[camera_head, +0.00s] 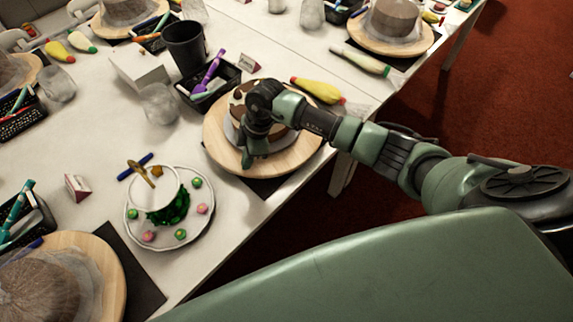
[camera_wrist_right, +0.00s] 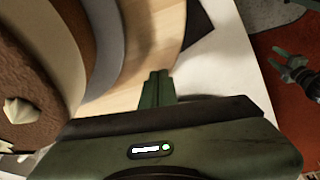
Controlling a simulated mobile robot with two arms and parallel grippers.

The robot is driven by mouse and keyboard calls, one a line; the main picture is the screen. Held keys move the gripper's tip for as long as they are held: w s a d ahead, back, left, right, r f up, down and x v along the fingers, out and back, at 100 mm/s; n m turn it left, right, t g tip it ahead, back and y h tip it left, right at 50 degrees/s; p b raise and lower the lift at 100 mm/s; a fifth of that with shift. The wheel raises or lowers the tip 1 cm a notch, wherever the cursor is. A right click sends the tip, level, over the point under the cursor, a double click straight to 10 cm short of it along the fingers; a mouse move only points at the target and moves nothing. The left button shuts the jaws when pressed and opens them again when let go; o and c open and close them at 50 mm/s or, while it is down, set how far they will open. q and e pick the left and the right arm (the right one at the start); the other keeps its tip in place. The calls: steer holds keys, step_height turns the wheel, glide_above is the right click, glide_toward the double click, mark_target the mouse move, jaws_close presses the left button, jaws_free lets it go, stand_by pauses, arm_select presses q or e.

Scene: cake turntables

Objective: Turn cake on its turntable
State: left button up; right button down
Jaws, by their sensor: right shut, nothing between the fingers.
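The cake (camera_head: 238,95) is brown and cream and stands on a round wooden turntable (camera_head: 291,158) near the table's edge. My right arm and hand cover much of it. My right gripper (camera_head: 247,161) points down over the turntable's front part, beside the cake. Its fingers are shut and empty. In the right wrist view the shut fingers (camera_wrist_right: 157,84) are over the wooden disc (camera_wrist_right: 158,35), close to its rim; I cannot tell whether they touch it. My left gripper (camera_wrist_right: 279,60) shows there at right, fingers apart, over the floor.
A plate with a cup (camera_head: 135,226) and small sweets stands left of the turntable. A black tray (camera_head: 222,94) with tools, a dark cup (camera_head: 185,48) and a yellow piping bag (camera_head: 318,91) lie behind. Other turntables with cakes stand at the picture's edges.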

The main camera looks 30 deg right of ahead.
mark_target(273, 169)
steer(key=shift+f, duration=0.2)
stand_by(0.4)
steer(key=shift+f+b, duration=0.35)
steer(key=shift+s+d+r+p, duration=0.2)
steer(key=shift+s+d+p, duration=0.1)
steer(key=shift+d+p, duration=0.2)
steer(key=shift+s+d+p, duration=0.65)
steer(key=shift+d+p, duration=0.15)
steer(key=shift+d, duration=0.15)
steer(key=shift+s+d+f, duration=0.1)
steer(key=shift+s+d, duration=0.05)
steer(key=shift+d, duration=0.1)
steer(key=shift+s+d+p, duration=0.2)
steer(key=shift+d+p, duration=0.3)
steer(key=shift+d, duration=0.25)
steer(key=shift+s+d+p, duration=0.2)
steer(key=shift+d, duration=0.4)
steer(key=shift+s+d+p, duration=0.2)
steer(key=shift+d, duration=0.35)
